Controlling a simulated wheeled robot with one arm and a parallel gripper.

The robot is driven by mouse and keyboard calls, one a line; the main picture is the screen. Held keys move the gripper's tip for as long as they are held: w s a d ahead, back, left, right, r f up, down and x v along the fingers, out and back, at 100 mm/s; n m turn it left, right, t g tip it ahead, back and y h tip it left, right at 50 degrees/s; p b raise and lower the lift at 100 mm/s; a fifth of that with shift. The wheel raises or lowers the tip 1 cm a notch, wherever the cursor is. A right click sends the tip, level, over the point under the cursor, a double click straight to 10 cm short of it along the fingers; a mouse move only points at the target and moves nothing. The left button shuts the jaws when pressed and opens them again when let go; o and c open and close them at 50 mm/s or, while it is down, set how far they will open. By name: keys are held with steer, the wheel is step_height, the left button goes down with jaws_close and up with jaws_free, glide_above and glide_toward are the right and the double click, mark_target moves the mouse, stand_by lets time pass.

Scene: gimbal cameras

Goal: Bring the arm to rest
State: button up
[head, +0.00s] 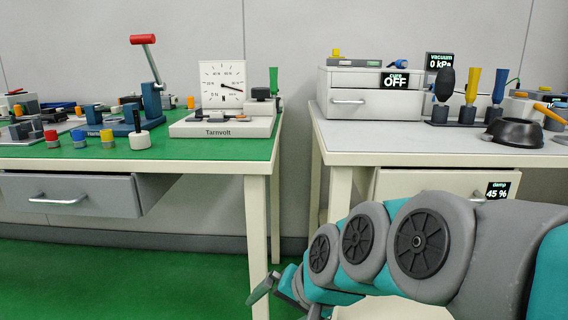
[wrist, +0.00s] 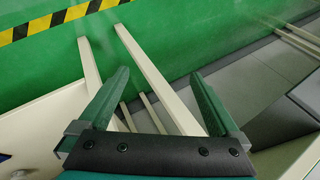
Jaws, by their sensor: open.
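My arm crosses the lower right of the head view, in front of the right-hand bench. My gripper (head: 270,288) is at its left end, low beside a leg of the green-topped bench. In the wrist view my gripper (wrist: 165,95) has its two green fingers spread wide apart, with nothing held between them. Beyond the fingers are bench legs (wrist: 150,65) and the green floor (wrist: 195,30). I cannot tell whether a finger touches a leg.
The green-topped bench (head: 215,152) holds a lever press (head: 150,95), a Tarnvolt gauge (head: 222,85) and small parts. Its drawer (head: 70,195) is pulled out. The grey-topped bench (head: 370,140) holds a cure box (head: 360,100), upright tools and a black bowl (head: 514,133). A narrow gap separates the benches.

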steer(key=s+d+f+n+g+h+b, duration=0.1)
steer(key=s+d+f+n+g+h, duration=0.15)
steer(key=s+d+f, duration=0.55)
steer(key=s+d+f+n+g+h+b, duration=0.15)
steer(key=s+d+f+g, duration=0.3)
steer(key=s+d, duration=0.5)
step_height(320, 180, up, 14)
steer(key=s+a+p, duration=0.1)
steer(key=p, duration=1.4)
steer(key=shift+a+r+m+h, duration=0.2)
steer(key=shift+r+m+h, duration=0.1)
steer(key=shift+h, duration=0.1)
steer(key=shift+s+f, duration=0.1)
